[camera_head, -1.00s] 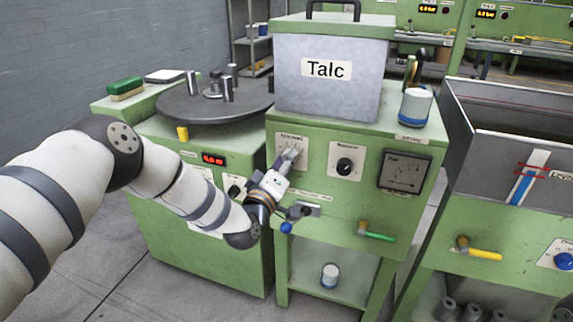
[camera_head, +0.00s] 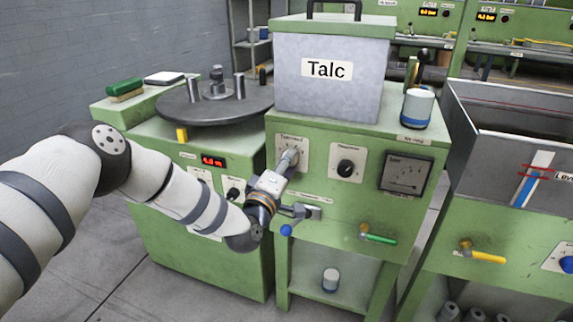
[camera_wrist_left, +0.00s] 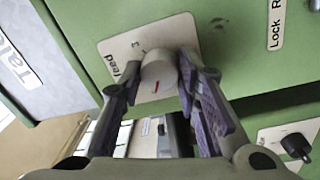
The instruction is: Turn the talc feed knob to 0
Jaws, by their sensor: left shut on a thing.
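The talc feed knob (camera_wrist_left: 158,72) is a pale round knob with a red mark, in front of a cream plate (camera_wrist_left: 115,40) on the green panel. The plate reads "feed" in the left wrist view. My left gripper (camera_head: 290,157) is at this knob, below the grey Talc hopper (camera_head: 350,85). In the left wrist view its two fingers (camera_wrist_left: 155,80) stand on either side of the knob and are shut on it. In the head view the gripper largely hides the knob and the lower plate. My right gripper is not in view.
A second black knob (camera_head: 346,168) and a dial meter (camera_head: 404,174) are to the right on the same panel. A blue-ended lever (camera_head: 286,230) is just below my left wrist, and a green-handled valve (camera_head: 378,238) is lower right. A turntable (camera_head: 215,108) with metal cylinders is at left.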

